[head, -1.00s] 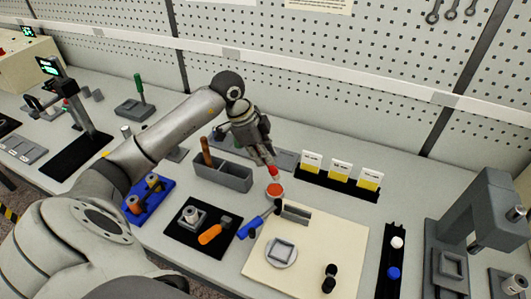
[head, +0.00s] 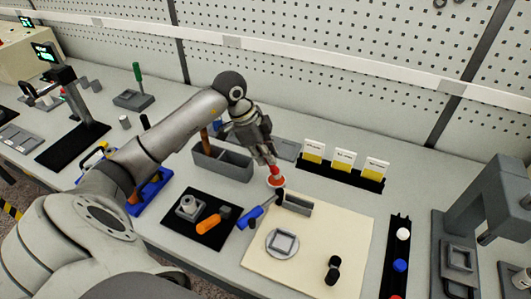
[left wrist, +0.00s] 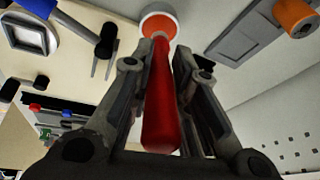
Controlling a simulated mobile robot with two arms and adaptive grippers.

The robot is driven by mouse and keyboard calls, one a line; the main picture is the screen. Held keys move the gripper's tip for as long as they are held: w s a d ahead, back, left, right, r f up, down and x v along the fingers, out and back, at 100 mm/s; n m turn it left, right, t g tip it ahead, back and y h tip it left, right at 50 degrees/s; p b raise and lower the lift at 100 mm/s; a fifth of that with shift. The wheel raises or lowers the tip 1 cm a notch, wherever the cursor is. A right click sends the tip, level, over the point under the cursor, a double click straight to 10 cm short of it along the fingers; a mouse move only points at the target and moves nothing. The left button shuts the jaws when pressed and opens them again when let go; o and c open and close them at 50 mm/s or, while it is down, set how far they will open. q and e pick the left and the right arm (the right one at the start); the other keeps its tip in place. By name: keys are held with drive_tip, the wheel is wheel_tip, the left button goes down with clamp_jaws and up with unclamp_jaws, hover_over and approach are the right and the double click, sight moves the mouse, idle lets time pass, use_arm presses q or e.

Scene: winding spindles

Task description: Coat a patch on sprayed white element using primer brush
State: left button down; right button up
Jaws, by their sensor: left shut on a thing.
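My left gripper (head: 268,160) is shut on the primer brush (head: 275,171), a slim red-handled tool pointing down. The brush handle (left wrist: 161,105) runs between both fingers in the left wrist view. I cannot tell how deep the tip sits, as the bristles are hidden. My right gripper is not in view.
A grey slotted block (head: 297,206) and a blue-handled tool (head: 257,213) lie near the pot. A grey bin (head: 222,163) stands behind left, a labelled card rack (head: 341,172) behind right. A grey press (head: 485,215) is at right.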

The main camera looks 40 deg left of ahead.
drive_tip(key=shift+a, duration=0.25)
use_arm(q)
drive_tip(key=shift+f, duration=0.1)
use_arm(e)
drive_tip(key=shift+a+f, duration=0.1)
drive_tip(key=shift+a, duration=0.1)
use_arm(q)
drive_tip(key=shift+f, duration=0.15)
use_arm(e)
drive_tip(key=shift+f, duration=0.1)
use_arm(q)
drive_tip(key=shift+f+b, duration=0.3)
drive_tip(key=shift+b, duration=0.05)
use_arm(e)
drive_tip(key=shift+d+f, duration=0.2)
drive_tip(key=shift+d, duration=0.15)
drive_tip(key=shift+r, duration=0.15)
use_arm(q)
drive_tip(key=shift+f, duration=0.1)
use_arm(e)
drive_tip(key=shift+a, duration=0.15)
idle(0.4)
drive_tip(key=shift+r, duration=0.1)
